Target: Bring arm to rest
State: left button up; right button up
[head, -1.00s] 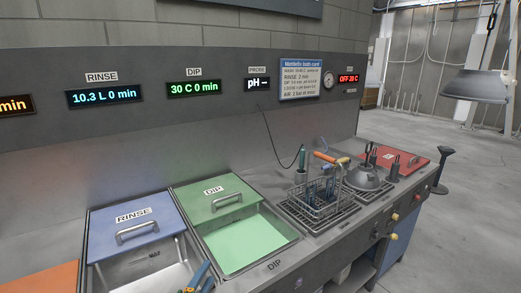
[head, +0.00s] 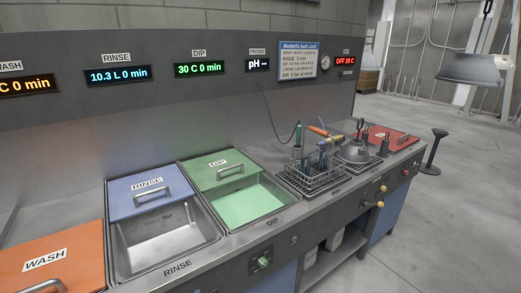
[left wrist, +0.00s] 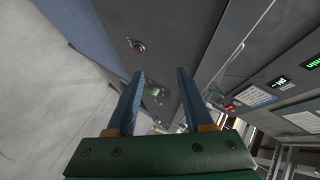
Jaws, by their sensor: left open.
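My left gripper (left wrist: 158,98) shows in the left wrist view with its two blue fingers apart and nothing between them. Beyond the fingers lies the grey front of the bench (left wrist: 165,55) with its knobs, seen tilted. Neither gripper shows in the head view now. My right gripper is in no view.
Another hood (head: 470,69) hangs at right. Open floor (head: 450,220) lies right of the bench.

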pick_arm(q)
jog(key=s+a+f+n+g+y, duration=0.15)
jog(key=s+f+n+g, duration=0.45)
jog(key=s+f, duration=1)
jog(key=s+f+n+g, duration=0.3)
jog(key=s+f, duration=0.1)
jog(key=s, duration=0.7)
jog(key=s+f+n+g, duration=0.2)
jog(key=s+f+n, duration=0.1)
jog(key=s, duration=0.9)
jog(key=shift+s+a+f+g, duration=0.25)
jog(key=shift+s+f+g, duration=0.05)
jog(key=shift+f+g, duration=0.1)
